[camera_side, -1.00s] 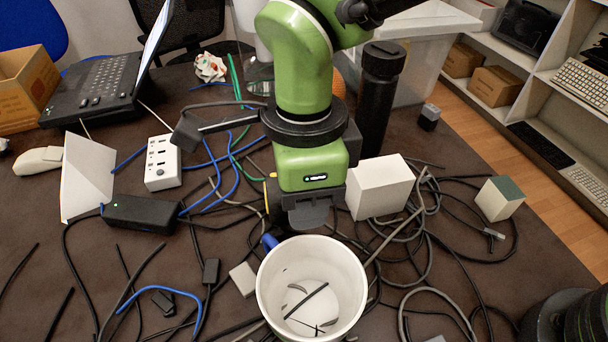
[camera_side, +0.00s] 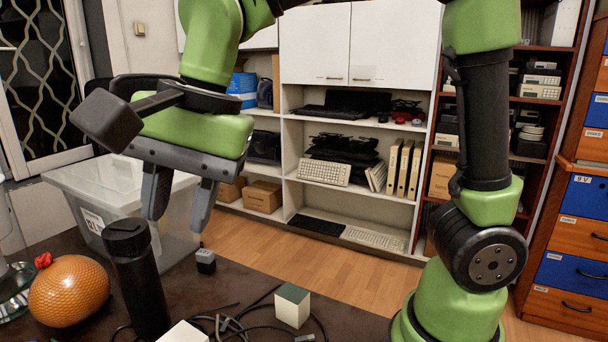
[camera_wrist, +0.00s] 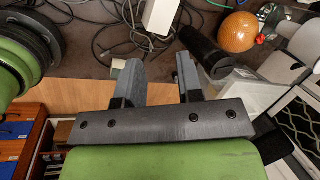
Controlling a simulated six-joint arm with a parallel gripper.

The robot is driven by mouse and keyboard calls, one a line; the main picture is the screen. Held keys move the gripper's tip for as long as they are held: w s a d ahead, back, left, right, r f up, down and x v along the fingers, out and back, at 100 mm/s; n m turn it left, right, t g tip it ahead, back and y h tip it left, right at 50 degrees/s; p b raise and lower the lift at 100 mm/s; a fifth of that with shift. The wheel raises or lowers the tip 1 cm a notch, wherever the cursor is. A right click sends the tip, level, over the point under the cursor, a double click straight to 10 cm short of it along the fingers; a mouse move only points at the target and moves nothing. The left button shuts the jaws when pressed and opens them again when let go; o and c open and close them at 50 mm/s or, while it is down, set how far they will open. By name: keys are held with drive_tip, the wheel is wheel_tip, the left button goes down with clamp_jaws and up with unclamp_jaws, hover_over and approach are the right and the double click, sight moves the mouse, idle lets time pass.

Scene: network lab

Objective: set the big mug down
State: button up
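The big mug is not in view in either current picture. My gripper (camera_side: 178,222) is in the side view, raised in front of the clear plastic bin with its fingers pointing down. The two fingers are well apart and nothing is between them. In the wrist view my gripper (camera_wrist: 160,62) is likewise open and empty, with floor and the table's edge behind its fingers.
A black bottle (camera_side: 137,285) stands on the dark table near an orange ball-like object (camera_side: 68,291). The clear bin (camera_side: 95,190) is behind. Shelves stand at the back.

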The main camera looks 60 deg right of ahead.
drive_tip(key=s+d+n+t, duration=0.4)
drive_tip(key=s+d+n, duration=0.4)
drive_tip(key=s+d, duration=0.3)
drive_tip(key=shift+d+r+t, duration=0.25)
drive_tip(key=shift+r+t, duration=0.15)
drive_tip(key=shift+r, duration=0.05)
